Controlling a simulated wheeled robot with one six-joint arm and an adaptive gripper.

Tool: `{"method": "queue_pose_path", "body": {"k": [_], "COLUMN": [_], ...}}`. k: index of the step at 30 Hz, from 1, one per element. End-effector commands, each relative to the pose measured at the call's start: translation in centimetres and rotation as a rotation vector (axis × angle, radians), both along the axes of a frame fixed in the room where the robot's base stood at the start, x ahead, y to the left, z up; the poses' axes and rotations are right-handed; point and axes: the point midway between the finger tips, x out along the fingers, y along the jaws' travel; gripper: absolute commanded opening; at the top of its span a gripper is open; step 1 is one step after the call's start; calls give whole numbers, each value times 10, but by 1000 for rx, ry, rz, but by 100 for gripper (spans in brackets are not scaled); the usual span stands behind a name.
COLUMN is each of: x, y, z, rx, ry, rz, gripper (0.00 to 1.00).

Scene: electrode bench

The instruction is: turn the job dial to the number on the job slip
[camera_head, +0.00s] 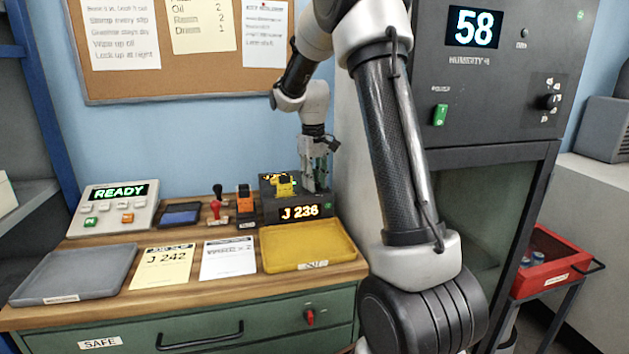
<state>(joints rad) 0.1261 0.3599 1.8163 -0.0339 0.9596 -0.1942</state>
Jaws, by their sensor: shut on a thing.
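The job slip (162,266) is a pale yellow sheet lying on the wooden bench and reads J 242. The dark job box (268,212) stands at the back right of the bench, and its lit display (299,212) reads J 236. My gripper (317,188) points down onto the right part of the box top. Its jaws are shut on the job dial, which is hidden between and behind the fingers.
A yellow item (282,185) sits on the box, left of my gripper. A yellow tray (308,249) lies in front. A red-handled stamp (216,207), an orange-and-black device (245,207), an ink pad (181,214) and a READY panel (114,207) stand left. A grey tray (72,274) lies front left.

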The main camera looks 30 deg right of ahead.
Motion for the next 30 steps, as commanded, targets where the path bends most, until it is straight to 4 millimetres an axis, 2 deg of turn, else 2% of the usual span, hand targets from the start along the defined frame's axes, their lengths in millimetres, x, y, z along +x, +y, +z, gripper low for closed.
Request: {"method": "queue_pose_path", "body": {"k": [1,4,13,16,20,30], "x": [0,0,0,1,1,1], "y": [0,0,0,0,1,3], "z": [1,0,1,7,29,100], "rx": [0,0,0,-1,-1,-1], "ry": [-1,-1,0,-2,-4,-4], "rz": [0,0,-1,-1,-1,0], "gripper": [32,50,50,50,50,50]}}
